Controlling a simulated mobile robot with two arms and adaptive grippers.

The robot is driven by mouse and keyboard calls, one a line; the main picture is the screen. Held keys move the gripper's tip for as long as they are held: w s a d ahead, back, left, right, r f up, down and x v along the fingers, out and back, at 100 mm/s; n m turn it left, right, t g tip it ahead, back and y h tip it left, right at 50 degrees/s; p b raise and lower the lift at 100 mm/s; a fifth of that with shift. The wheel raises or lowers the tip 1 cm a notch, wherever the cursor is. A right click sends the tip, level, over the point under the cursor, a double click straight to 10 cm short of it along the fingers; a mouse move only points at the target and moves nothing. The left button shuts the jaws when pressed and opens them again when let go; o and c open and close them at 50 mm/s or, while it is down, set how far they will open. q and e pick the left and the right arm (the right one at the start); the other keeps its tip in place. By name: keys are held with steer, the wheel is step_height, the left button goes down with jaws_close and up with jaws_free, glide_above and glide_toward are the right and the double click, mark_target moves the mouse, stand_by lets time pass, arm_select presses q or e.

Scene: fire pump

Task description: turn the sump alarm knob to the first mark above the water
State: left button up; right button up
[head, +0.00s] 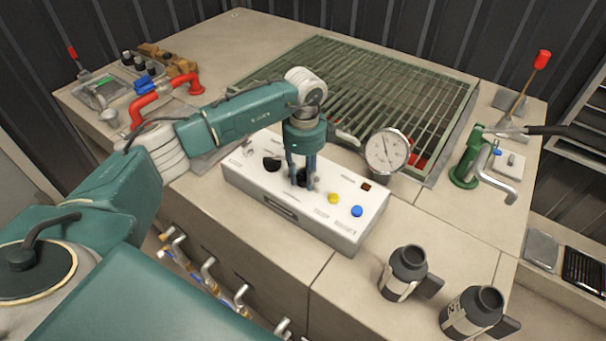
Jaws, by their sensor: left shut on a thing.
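A white control box (345,228) stands on the bench with its panel facing up. My left gripper (303,184) points straight down over the middle of this panel. It is shut on a dark knob (301,176), which the fingers mostly hide, so its pointer and marks cannot be read. A second black knob (271,163) sits to the left on the same panel. Behind the box, a green-framed metal grating (360,85) covers a sump opening; the water level cannot be made out. My right gripper is not in view.
A round gauge (387,150) stands right behind the box. Yellow (333,198) and blue (357,211) buttons are on the panel. Two dark canisters (404,270) (470,312) are at front right.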

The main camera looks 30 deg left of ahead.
arm_select(q)
steer(key=shift+s+d+f+n, duration=0.2)
steer(key=shift+d+n, duration=0.2)
steer(key=shift+n, duration=0.3)
steer(key=shift+w, duration=0.15)
steer(key=o, duration=1.1)
steer(key=shift+r, duration=0.1)
steer(key=shift+w+d, duration=0.1)
steer(key=shift+w, duration=0.05)
steer(key=shift+r, duration=0.1)
steer(key=shift+r, duration=0.15)
step_height(320, 180, up, 12)
steer(key=shift+f, duration=0.2)
